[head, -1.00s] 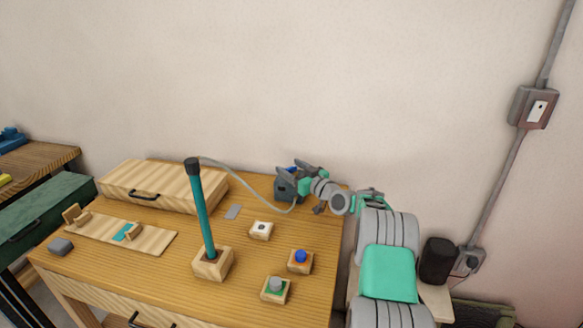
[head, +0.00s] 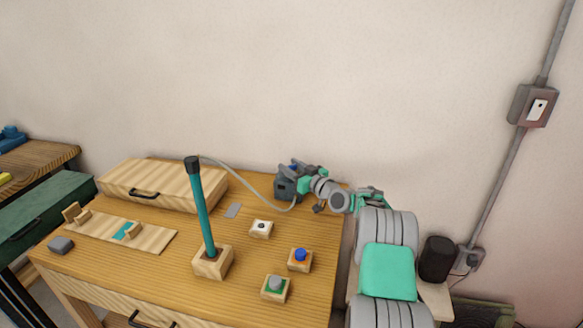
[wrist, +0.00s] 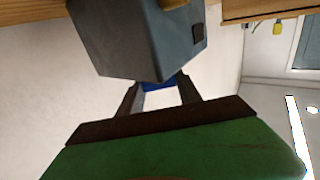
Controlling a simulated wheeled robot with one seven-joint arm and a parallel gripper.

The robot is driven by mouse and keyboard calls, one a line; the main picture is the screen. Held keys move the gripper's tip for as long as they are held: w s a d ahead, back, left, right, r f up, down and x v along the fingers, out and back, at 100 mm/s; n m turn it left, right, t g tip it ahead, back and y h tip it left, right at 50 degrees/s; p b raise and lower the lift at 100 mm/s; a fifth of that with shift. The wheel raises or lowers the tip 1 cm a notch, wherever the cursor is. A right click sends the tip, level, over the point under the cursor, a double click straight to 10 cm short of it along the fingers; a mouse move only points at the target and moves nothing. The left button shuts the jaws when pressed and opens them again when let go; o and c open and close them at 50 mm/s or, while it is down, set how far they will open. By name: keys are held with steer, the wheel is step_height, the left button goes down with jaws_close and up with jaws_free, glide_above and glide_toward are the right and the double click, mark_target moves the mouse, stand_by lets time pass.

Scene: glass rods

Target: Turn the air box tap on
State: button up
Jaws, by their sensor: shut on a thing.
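The air box (head: 284,188) is a small dark grey block at the back right of the wooden table, with a grey hose on it. In the wrist view the air box (wrist: 140,40) fills the upper middle, close in front of my gripper. The blue tap (wrist: 158,86) shows between my two fingers, partly hidden behind the air box's edge. My gripper (wrist: 159,88) is shut on the blue tap. In the head view my gripper (head: 290,168) reaches the top of the air box from the right and mostly hides the tap.
A teal rod (head: 202,210) stands upright in a wooden block. Small button blocks, one with a white top (head: 261,229) and one with a blue top (head: 299,259), stand at the table's right. A wooden drawer box (head: 160,187) is at the back left. The wall is close behind.

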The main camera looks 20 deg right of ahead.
steer(key=y+b, duration=0.1)
steer(key=b, duration=0.2)
steer(key=shift+d+f+n, duration=0.1)
steer(key=shift+f+n, duration=0.2)
steer(key=shift+f, duration=0.05)
jaws_close()
jaws_free()
steer(key=n+g+y+b, duration=0.1)
steer(key=b, duration=0.2)
steer(key=shift+f+y+b, duration=0.1)
steer(key=shift+y+b, duration=0.25)
steer(key=shift+y, duration=0.05)
steer(key=shift+r+n+y, duration=0.35)
steer(key=shift+n+y, duration=0.05)
jaws_close()
jaws_free()
steer(key=shift+r+n+g+y+b, duration=0.15)
steer(key=shift+n+g+y+b, duration=0.15)
steer(key=shift+g+b, duration=0.25)
steer(key=o, duration=1.4)
steer(key=shift+c, duration=0.2)
steer(key=v, duration=0.7)
steer(key=shift+s+b, duration=0.4)
